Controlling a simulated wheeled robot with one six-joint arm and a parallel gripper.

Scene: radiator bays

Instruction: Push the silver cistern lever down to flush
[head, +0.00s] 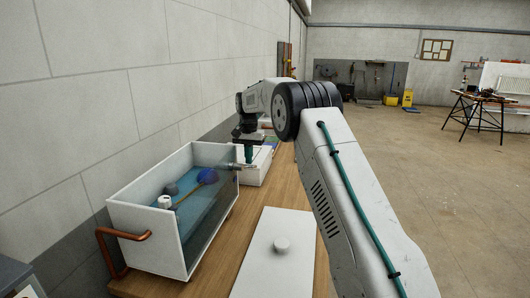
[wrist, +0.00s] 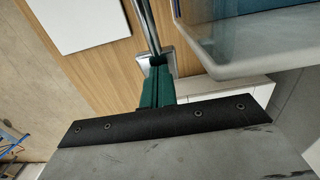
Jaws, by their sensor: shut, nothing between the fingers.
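The cistern (head: 150,240) is an open white tank with a clear side, blue water and a blue float (head: 208,176) inside. Its silver lever (head: 236,166) sticks out from the right end of the tank. In the wrist view the lever (wrist: 148,25) is a shiny rod that ends at a square silver piece. My gripper (head: 248,160) is shut and empty, with its green fingers pointing down at the lever's outer end. In the wrist view the gripper's fingers (wrist: 160,75) overlap the square piece. I cannot tell whether they touch it.
A white lid (head: 262,262) with a round knob lies on the wooden bench (head: 218,262) in front of the cistern. A white box (head: 252,176) stands beyond the lever. A copper pipe (head: 112,250) bends at the cistern's near end. The block wall (head: 100,100) is close behind.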

